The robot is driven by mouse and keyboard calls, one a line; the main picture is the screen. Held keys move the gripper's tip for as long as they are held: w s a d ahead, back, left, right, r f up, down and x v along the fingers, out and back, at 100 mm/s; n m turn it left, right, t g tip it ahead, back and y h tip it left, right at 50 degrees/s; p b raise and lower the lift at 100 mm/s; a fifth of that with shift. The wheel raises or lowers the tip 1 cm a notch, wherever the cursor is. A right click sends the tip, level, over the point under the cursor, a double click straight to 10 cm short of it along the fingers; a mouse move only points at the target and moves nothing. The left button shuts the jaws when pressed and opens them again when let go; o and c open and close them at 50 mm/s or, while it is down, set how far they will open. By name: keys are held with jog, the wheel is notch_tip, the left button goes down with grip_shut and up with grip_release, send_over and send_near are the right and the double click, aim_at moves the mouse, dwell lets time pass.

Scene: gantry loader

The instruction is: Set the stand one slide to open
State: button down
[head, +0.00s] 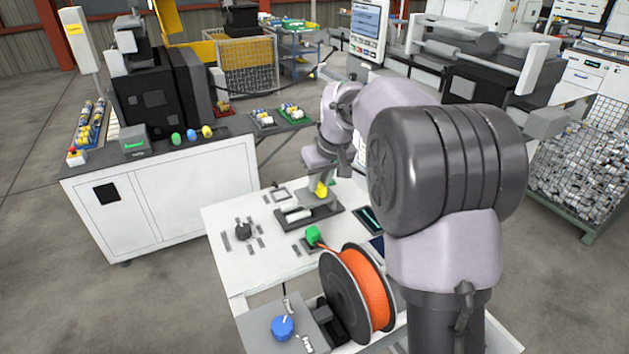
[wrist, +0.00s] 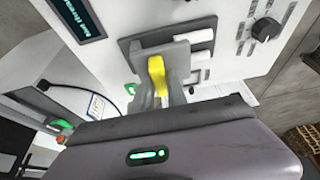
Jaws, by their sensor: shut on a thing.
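The slide has a yellow handle (head: 321,189) and sits at a dark base plate (head: 329,221) on the white panel top. The handle also shows in the wrist view (wrist: 156,72), standing between my fingers. White rounded pieces (head: 297,214) lie on the same plate beside the handle; they show in the wrist view (wrist: 200,36) too. My gripper (head: 320,180) points down at the plate and is shut on the yellow handle. My fingers and wrist hide part of the slide, and I cannot read any position marking on it.
A dark rotary knob (head: 243,231) with small grey plates around it is on the panel's left. A green knob (head: 313,235) and an orange cable reel (head: 366,290) are nearer. A blue knob (head: 283,327) is at the front. A dark display (wrist: 75,17) lies close to the plate.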

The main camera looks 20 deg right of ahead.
jog(key=c, duration=1.7)
grip_release()
jog(key=shift+d, duration=0.1)
jog(key=o, duration=0.4)
jog(key=shift+w+d, duration=0.1)
jog(key=shift+d, duration=0.1)
jog(key=shift+a+r, duration=0.1)
jog(key=p+v, duration=0.2)
jog(key=v, duration=1.5)
jog(key=shift+r, duration=0.1)
